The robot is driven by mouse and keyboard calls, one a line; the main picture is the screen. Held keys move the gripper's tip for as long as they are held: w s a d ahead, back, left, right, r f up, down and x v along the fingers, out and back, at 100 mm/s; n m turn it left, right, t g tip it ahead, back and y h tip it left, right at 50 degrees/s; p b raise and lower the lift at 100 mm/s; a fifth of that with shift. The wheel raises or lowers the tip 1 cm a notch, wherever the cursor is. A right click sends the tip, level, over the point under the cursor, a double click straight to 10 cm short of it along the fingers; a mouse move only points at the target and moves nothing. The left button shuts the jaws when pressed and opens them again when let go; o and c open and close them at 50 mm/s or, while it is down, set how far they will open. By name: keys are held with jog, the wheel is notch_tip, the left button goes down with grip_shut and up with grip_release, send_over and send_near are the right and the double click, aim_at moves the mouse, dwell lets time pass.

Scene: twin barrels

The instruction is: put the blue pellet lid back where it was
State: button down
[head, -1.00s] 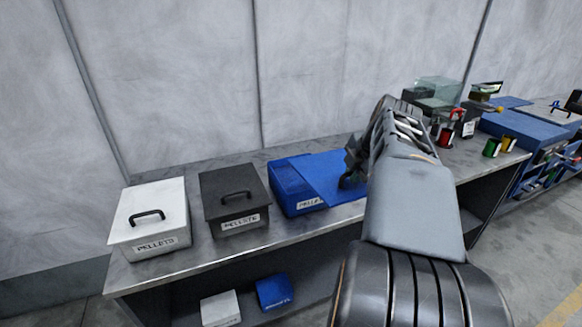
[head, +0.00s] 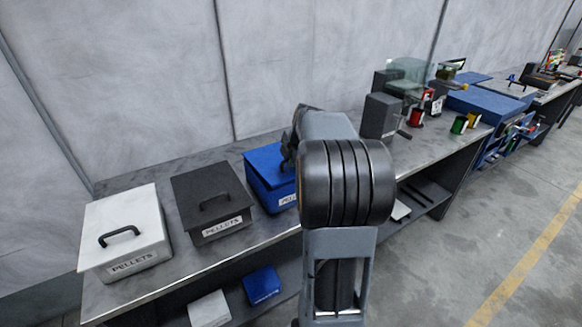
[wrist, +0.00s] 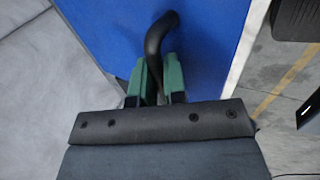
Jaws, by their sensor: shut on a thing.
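The blue pellet lid (head: 262,158) is over the blue pellet bin (head: 259,190) in the head view; my arm hides its right part. I cannot tell whether it rests fully on the rim. In the wrist view the flat blue lid (wrist: 95,35) fills the upper middle, and its curved black handle (wrist: 158,35) stands between the green fingertips. My gripper (wrist: 160,78) is shut on that handle. In the head view my gripper (head: 288,152) is partly hidden by my arm, above the lid.
A black lidded pellet bin (head: 214,205) stands close left of the blue one, with a white lidded bin (head: 125,233) beyond it. Small white (head: 209,310) and blue (head: 262,285) boxes sit on the lower shelf. A grey vise-like device (head: 381,115) stands to the right.

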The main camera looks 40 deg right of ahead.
jog(key=x, duration=0.3)
jog(key=shift+s+f, duration=0.15)
jog(key=shift+f, duration=0.55)
jog(key=c, duration=1.2)
grip_release()
jog(key=shift+s, duration=0.1)
